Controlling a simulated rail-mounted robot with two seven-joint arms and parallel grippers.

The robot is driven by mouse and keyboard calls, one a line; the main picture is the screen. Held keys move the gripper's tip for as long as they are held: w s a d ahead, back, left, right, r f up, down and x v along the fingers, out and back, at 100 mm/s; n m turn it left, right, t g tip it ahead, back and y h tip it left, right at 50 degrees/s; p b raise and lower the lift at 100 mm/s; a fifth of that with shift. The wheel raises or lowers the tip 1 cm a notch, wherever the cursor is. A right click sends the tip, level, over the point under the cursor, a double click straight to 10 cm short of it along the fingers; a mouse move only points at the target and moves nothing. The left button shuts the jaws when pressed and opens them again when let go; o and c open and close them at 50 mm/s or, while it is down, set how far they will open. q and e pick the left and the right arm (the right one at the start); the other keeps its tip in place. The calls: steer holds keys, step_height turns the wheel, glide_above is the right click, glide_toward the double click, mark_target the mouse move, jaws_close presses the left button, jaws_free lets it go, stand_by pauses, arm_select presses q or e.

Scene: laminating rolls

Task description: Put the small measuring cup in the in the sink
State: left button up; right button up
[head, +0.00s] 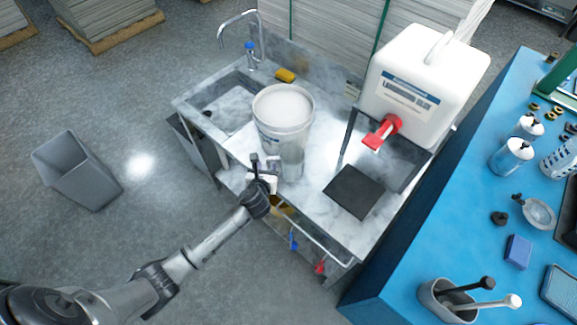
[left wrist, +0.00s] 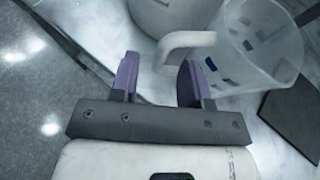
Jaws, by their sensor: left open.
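The small measuring cup (head: 292,160) is translucent and stands upright on the counter, just in front of a large white bucket (head: 270,138). In the left wrist view the cup (left wrist: 262,48) is at the upper right, its pale handle (left wrist: 190,39) pointing left. My left gripper (head: 264,163) is at the counter's front edge, beside the cup. Its purple fingers (left wrist: 160,72) are open and apart, with the handle at or just beyond their tips. I cannot tell whether they touch it. The sink (head: 226,103) is a basin at the counter's left end. My right gripper is not in view.
A faucet (head: 252,48) and yellow sponge (head: 285,75) are behind the sink. A white canister (head: 425,75) with a red tap stands on a rack at right. A dark mat (head: 354,192) lies on the counter. A blue table (head: 430,240) is at far right.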

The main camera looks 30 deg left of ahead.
mark_target(268, 165)
arm_select(q)
steer(key=shift+x, duration=1.55)
jaws_close()
